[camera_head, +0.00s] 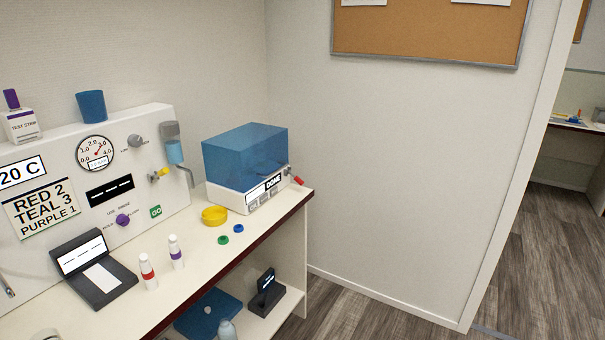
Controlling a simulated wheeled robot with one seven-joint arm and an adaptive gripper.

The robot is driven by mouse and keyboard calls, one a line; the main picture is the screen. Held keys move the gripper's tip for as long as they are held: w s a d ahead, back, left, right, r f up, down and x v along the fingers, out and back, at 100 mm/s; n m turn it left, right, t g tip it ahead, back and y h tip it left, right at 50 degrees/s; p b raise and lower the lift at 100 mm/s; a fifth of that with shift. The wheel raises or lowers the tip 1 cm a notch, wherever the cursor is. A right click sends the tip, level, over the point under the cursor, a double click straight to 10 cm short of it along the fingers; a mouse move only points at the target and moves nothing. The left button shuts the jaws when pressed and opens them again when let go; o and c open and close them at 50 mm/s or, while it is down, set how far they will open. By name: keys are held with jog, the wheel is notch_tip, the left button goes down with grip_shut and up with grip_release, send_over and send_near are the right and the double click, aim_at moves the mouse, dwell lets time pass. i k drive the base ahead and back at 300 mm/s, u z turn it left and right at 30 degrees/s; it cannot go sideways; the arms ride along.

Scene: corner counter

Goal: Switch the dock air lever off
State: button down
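A blue translucent box (245,156) on a white base (230,199) stands at the far right end of the counter. A small red-tipped lever (298,181) sticks out at the base's right front corner. A small yellow lever (162,173) sits on the white panel (150,125) to the left. No readable label ties either lever to the dock air. My gripper is not in view.
On the counter (205,252) are a yellow ring (214,216), green (223,240) and blue (238,229) caps, red-banded (148,271) and purple-banded (176,252) bottles, and a black device (93,270). A wall (400,170) closes the right side. Floor (350,310) is free in front.

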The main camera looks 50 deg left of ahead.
aim_at(296, 179)
jog(key=u, duration=0.65)
jog(key=i, duration=0.95)
jog(key=u, duration=1.45)
jog(key=i, duration=0.4)
jog(key=u, duration=0.3)
